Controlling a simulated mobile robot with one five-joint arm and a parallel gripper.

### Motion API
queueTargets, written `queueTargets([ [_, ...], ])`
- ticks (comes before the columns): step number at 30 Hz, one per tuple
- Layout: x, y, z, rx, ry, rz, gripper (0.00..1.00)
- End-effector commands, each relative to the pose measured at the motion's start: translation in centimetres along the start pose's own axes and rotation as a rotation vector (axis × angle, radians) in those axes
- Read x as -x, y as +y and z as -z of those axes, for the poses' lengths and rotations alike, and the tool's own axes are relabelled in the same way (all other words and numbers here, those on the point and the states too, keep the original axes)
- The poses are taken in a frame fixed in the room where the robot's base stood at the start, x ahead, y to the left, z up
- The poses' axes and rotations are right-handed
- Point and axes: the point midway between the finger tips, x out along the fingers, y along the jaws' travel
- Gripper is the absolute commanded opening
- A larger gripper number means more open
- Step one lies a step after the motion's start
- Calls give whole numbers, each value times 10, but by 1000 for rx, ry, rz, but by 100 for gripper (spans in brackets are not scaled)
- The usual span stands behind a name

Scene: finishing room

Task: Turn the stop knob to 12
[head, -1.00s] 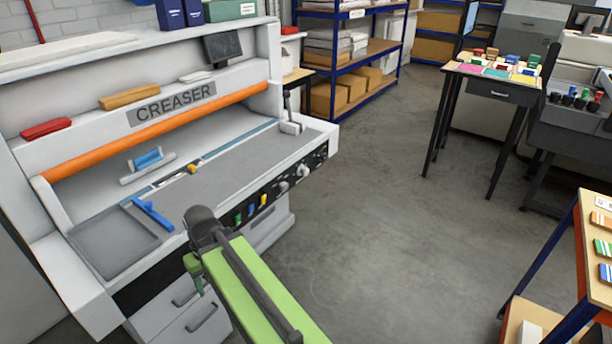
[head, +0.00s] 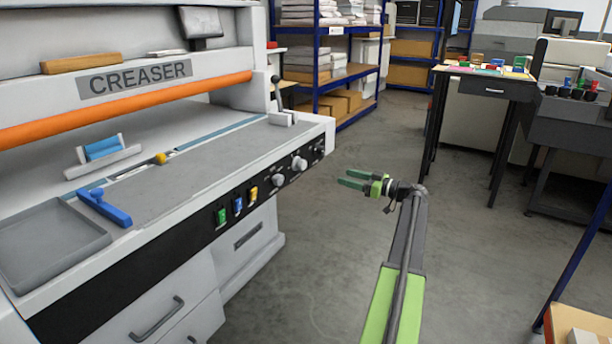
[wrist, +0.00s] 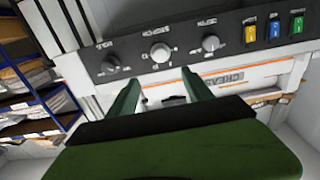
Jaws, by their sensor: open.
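The creaser's black front panel carries three round knobs: a near one (head: 278,180), a middle one (head: 299,163) and a far dark one (head: 319,148). In the wrist view they show as a right knob (wrist: 210,43), a pale middle knob (wrist: 160,52) and a dark left knob (wrist: 110,65).
Green (head: 221,217), blue (head: 238,206) and yellow (head: 252,194) switches sit left of the knobs. A lever (head: 278,95) stands on the creaser's bed. Blue shelving (head: 352,60) and a small table (head: 485,88) are behind. The floor around my arm is clear.

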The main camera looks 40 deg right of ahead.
Motion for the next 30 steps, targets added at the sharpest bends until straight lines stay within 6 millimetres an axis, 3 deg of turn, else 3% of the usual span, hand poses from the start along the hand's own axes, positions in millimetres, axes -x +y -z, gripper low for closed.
queueTargets([
  [5,-17,0,1,-2,-2,2,59],
  [21,-145,1,0,-4,-3,1,59],
  [25,-163,1,0,-4,-4,-1,59],
  [30,-171,1,0,-4,-4,-2,59],
])
